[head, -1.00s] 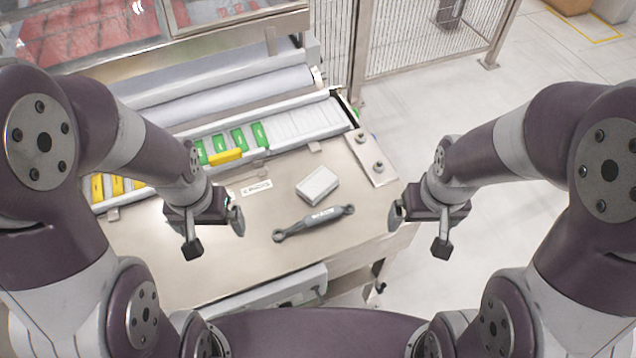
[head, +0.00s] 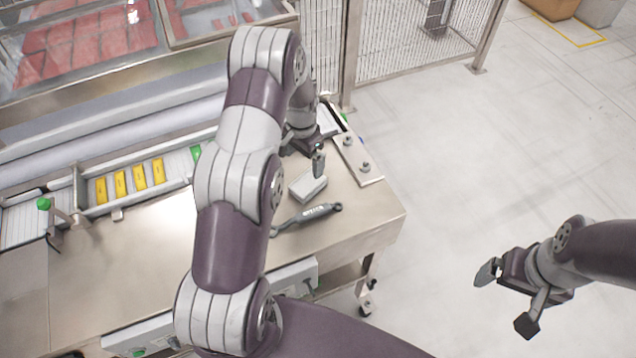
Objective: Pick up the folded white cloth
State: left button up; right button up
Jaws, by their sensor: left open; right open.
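The folded white cloth (head: 309,188) lies on the steel table, a small pale block shape behind the grey wrench. My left gripper (head: 306,156) is open, just behind and above the cloth, with one finger showing close to its far edge. The other finger is hard to make out, and I cannot tell how high the gripper is. Nothing shows between its fingers. My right gripper (head: 506,298) is open and empty, out over the floor to the right of the table.
A grey wrench (head: 308,216) lies just in front of the cloth. A bracket plate with knobs (head: 357,160) sits on the table's right edge. A tray of yellow packs (head: 139,176) runs along the back. My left arm hides part of the table (head: 155,245).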

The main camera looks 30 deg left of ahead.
aim_at(307, 181)
pick_arm(q)
jog(key=f+p, duration=0.1)
jog(key=f, duration=0.2)
jog(key=f+p, duration=0.1)
jog(key=f, duration=0.2)
jog(key=f+p, duration=0.1)
jog(key=f, duration=0.2)
jog(key=shift+w+d+p, duration=0.3)
jog(key=shift+p, duration=0.1)
jog(key=shift+w+a+f, duration=0.1)
jog(key=shift+f, duration=0.2)
jog(key=c, duration=1.1)
